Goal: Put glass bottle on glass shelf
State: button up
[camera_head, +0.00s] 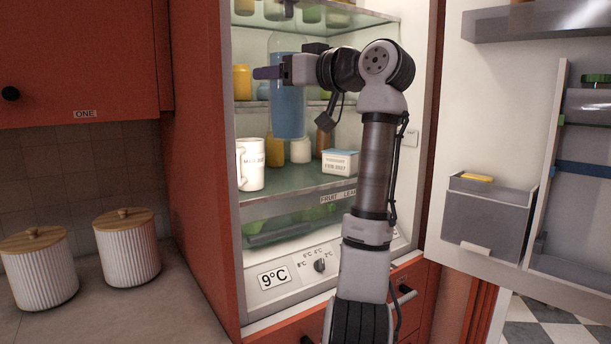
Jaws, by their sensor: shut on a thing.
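A tall clear glass bottle (288,108) with blue contents is upright inside the open fridge. My gripper (278,72) is shut on the bottle's upper part, reaching in from the right. The bottle's base appears above the lower glass shelf (295,182), in front of jars at the back; I cannot tell its exact gap from the shelf. The gripper and wrist hide part of the bottle's upper right side.
A white mug (250,165) stands at the shelf's left front, and a white-blue tub (340,163) at the right. Jars (300,150) stand behind. A middle shelf (247,105) and the fridge's side walls bound the space. Bare shelf shows between mug and tub.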

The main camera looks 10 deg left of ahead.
aim_at(294, 181)
jog(key=i+j, duration=0.15)
jog(key=i, duration=0.3)
jog(key=i+j, duration=0.15)
jog(key=i, duration=0.3)
jog(key=i+j, duration=0.1)
jog(key=i, duration=0.35)
